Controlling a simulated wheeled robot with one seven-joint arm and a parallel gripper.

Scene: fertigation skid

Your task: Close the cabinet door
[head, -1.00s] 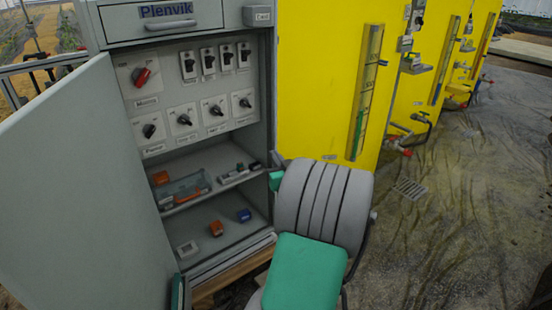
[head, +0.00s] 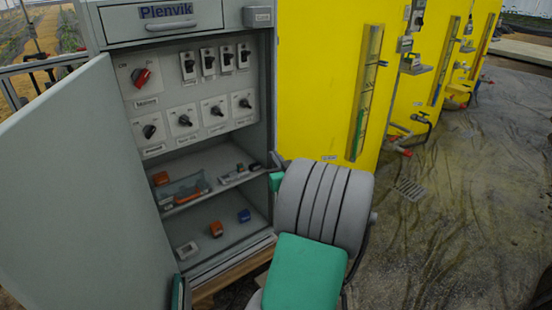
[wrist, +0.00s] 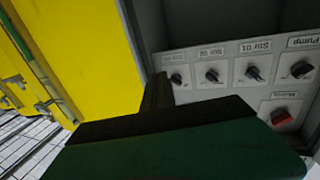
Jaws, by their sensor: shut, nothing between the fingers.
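The grey cabinet (head: 263,120) stands at the left in the head view, marked Plenvik. Its door (head: 80,190) is wide open, swung out to the left and toward me, and the inside is exposed. My gripper (wrist: 157,92) shows in the wrist view as a dark narrow finger pair, shut and empty, in front of the cabinet's switch panel (wrist: 235,68), which appears upside down. The door does not show clearly in the wrist view. In the head view my grey and green arm is in front of the cabinet's lower right corner, and the fingertips cannot be made out.
Inside are rotary switches, a red main switch (head: 141,77) and shelves with small orange and blue parts (head: 216,229). A drawer (head: 165,18) sits above. Yellow tanks (head: 315,80) stand close at the cabinet's right. Wet open floor (head: 460,210) lies at the right.

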